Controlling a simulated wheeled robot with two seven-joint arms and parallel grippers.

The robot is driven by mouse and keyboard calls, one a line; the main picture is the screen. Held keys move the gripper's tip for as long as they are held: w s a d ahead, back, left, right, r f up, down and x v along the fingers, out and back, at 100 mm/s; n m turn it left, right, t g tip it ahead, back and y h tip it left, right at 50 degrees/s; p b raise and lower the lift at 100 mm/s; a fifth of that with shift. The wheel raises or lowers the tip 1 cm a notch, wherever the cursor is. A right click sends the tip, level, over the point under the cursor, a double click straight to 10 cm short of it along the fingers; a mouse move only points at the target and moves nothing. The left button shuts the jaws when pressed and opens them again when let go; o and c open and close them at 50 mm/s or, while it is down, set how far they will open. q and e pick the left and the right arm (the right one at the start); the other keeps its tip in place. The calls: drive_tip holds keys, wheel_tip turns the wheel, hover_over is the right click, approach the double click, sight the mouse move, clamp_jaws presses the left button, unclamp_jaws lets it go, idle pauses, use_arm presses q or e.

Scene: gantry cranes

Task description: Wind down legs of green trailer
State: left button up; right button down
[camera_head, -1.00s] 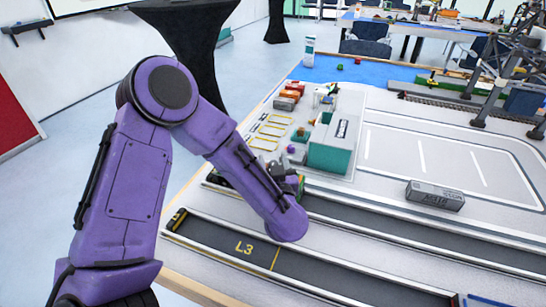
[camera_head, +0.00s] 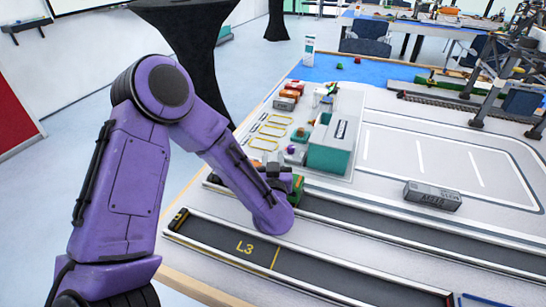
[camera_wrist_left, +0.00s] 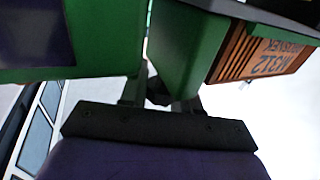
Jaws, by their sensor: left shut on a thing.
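The green trailer (camera_wrist_left: 188,50) fills much of the left wrist view as close green panels, with an orange-brown block lettered M312 (camera_wrist_left: 262,55) beside it at the right. In the head view only a small green piece (camera_head: 298,190) of it shows behind my left forearm, in the lane near the table's left edge. My left gripper (camera_wrist_left: 158,94) is against the trailer, shut on a small dark part between the green panels. That part is mostly hidden, and I cannot tell whether it is a leg or its handle. My right gripper is not in view.
A black lane marked L3 (camera_head: 325,270) with raised white edges runs in front. A teal-and-white building (camera_head: 330,150) stands just behind the trailer. A grey container (camera_head: 433,196) lies to the right, and crane legs (camera_head: 490,90) stand at the far right.

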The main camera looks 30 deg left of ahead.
use_arm(q)
drive_tip(key=o, duration=1)
drive_tip(key=b+v, duration=0.1)
drive_tip(key=v, duration=0.9)
drive_tip(key=shift+s+d+b, duration=0.15)
drive_tip(key=shift+d+b, duration=0.1)
drive_tip(key=shift+b, duration=0.1)
